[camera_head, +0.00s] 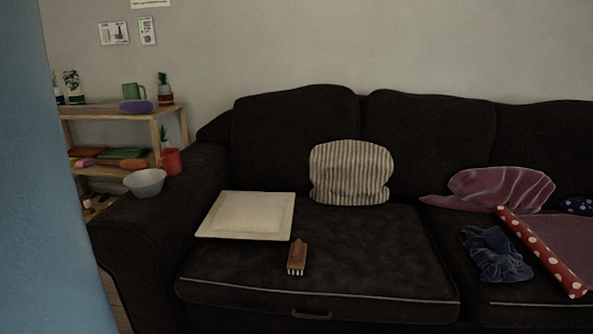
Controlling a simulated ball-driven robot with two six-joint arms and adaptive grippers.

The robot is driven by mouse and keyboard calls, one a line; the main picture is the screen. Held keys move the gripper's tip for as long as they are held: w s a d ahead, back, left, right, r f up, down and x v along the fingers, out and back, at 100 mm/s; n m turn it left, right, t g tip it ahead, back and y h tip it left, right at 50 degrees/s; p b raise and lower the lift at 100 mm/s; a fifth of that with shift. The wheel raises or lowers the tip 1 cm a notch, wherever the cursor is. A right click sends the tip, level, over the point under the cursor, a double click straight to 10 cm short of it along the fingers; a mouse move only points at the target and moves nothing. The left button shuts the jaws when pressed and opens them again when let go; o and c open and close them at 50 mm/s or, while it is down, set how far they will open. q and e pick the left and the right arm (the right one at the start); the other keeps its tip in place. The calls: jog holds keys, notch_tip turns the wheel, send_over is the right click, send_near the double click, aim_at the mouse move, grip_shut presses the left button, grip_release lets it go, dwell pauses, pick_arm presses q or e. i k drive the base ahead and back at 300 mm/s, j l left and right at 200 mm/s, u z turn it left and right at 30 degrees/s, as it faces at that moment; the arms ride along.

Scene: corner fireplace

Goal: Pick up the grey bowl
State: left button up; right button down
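Neither of my grippers shows in the head view.
The dark sofa (350,255) holds a square white board (247,215), a brush (298,257), a striped pillow (350,172), cloths and a red dotted roll (542,252). A wooden shelf (115,111) stands behind the armrest. A blue surface (40,200) blocks the left edge.

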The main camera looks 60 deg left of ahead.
aim_at(147, 183)
jog(key=u, duration=2.8)
